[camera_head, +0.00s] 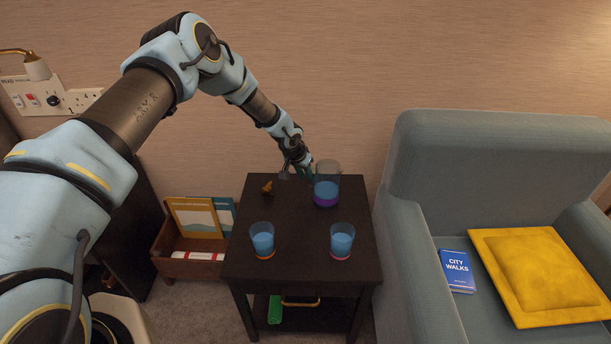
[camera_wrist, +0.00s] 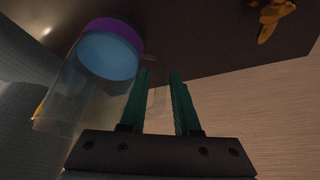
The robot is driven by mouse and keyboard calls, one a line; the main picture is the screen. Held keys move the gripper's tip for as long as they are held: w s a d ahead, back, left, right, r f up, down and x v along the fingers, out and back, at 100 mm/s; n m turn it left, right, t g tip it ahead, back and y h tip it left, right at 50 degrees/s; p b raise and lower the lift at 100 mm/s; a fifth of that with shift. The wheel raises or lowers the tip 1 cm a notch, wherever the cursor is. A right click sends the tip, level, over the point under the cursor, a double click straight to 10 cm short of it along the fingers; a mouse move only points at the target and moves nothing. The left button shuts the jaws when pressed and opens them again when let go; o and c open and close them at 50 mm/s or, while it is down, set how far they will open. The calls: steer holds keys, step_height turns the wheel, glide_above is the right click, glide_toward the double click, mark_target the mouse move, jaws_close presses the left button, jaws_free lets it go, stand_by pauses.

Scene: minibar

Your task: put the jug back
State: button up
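The clear jug (camera_head: 326,188), with blue liquid and a purple base, stands upright at the back right of the dark side table (camera_head: 300,222). In the wrist view the jug (camera_wrist: 108,58) is left of my fingers, its base toward the top of the picture. My gripper (camera_head: 308,174) is at the jug's left side, close to it. In the wrist view the green fingers of my gripper (camera_wrist: 160,75) are apart. A faint pale strip shows between them, perhaps the jug's clear handle; I cannot tell whether they touch it.
Two glasses of blue liquid (camera_head: 262,241) (camera_head: 342,240) stand toward the table's front. A small brown ornament (camera_head: 267,187) sits at the back left. A grey armchair (camera_head: 425,285) is close on the right, a wooden rack (camera_head: 180,262) on the left. The wall (camera_head: 340,120) rises behind.

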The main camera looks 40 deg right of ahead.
steer(key=shift+o, duration=0.6)
steer(key=shift+r, duration=0.25)
steer(key=b+v, duration=0.1)
steer(key=v, duration=1)
steer(key=shift+r+b, duration=0.3)
steer(key=shift+r, duration=0.05)
steer(key=shift+a, duration=0.25)
